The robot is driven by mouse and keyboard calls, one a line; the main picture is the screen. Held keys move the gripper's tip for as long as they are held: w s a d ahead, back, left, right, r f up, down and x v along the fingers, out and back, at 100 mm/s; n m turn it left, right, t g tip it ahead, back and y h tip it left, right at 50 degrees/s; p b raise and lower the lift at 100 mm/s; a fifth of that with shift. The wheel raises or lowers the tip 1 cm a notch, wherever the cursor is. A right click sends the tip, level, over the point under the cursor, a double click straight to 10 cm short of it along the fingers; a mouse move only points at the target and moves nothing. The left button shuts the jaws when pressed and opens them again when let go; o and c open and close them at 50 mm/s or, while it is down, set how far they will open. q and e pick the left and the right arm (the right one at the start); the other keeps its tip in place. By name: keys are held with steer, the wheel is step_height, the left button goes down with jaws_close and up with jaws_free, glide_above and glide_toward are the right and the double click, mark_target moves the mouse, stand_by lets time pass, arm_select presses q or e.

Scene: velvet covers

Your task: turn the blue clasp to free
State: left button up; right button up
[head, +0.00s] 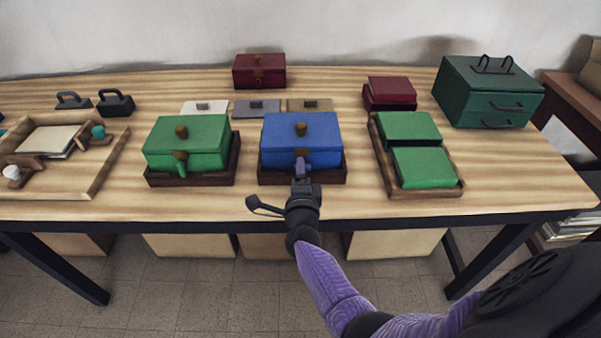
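The blue box (290,130) has a lid with a brass knob (301,128) and sits shut in a dark brown tray (268,177) at the middle of the table. The blue clasp is on its front face, where a small blue-violet piece (300,163) shows just above my gripper. I cannot tell clearly where the clasp ends and my fingertips begin. My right gripper (302,177) is right at the front of the box, at clasp height. Its fingers are small and partly hidden, so open or shut does not show. My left gripper is not in view.
A green box (188,140) with a green clasp (182,167) stands left. A tray (446,186) with two green blocks stands right. A dark red box (259,70), small plates and a green chest (487,90) are behind. The front table strip is bare.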

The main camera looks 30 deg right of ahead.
steer(key=shift+s+a, duration=0.15)
steer(key=shift+s, duration=0.1)
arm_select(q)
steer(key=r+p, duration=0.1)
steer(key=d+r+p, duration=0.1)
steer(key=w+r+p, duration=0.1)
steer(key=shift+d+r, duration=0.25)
arm_select(e)
steer(key=v, duration=0.9)
steer(key=shift+s, duration=0.2)
